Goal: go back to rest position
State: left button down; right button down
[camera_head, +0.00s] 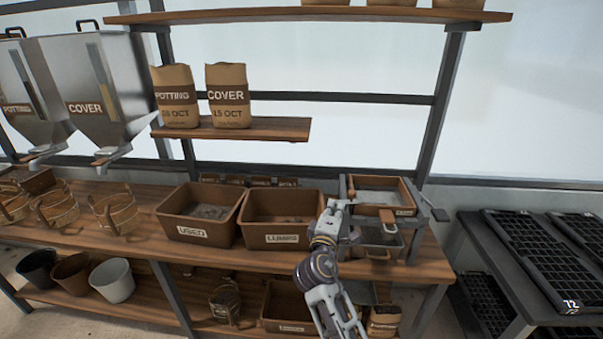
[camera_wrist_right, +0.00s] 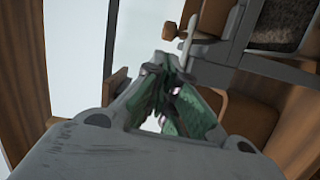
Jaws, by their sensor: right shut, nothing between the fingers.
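My right gripper (camera_head: 338,208) is up at the end of its raised arm, in front of the sieve stand at the right end of the bench. In the right wrist view its fingers (camera_wrist_right: 172,92) are together with nothing between them. The stand holds a brown-framed sieve box (camera_head: 404,199) with dark contents; its frame edge also shows in the right wrist view. The gripper appears just left of this box in the head view; whether it touches the stand is not clear. My left gripper is not in view.
The wooden bench (camera_head: 130,245) carries a USED bin (camera_head: 183,232), a LUMPS bin (camera_head: 285,238) and several scoops at left. Steel hoppers (camera_head: 100,85) hang at upper left. POTTING (camera_head: 177,117) and COVER (camera_head: 228,117) bags stand on a shelf. Black trays (camera_head: 530,250) lie at right.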

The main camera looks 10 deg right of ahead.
jog(key=s+d+f+m+g+y, duration=0.2)
jog(key=s+d+f+m+g, duration=0.1)
jog(key=s+f, duration=0.4)
jog(key=s+d+f+m+g+y, duration=0.1)
jog(key=s+d+f+m+g, duration=0.15)
jog(key=s+f, duration=0.45)
jog(key=s+a+f+m+g+y, duration=0.25)
jog(key=s+f, duration=0.25)
jog(key=s, duration=0.3)
jog(key=s+a+f+m+g+y, duration=0.25)
jog(key=s+f+g, duration=0.2)
jog(key=s, duration=0.35)
notch_tip(320, 180, down, 34)
jog(key=s+d+n+g, duration=0.1)
jog(key=s, duration=0.2)
jog(key=s+d+f, duration=0.2)
jog(key=s+f, duration=0.7)
jog(key=s, duration=0.1)
jog(key=s+d+f+g, duration=0.1)
jog(key=s+d+f, duration=0.2)
jog(key=s+f, duration=0.7)
jog(key=shift+s+d, duration=0.3)
jog(key=shift+s, duration=0.3)
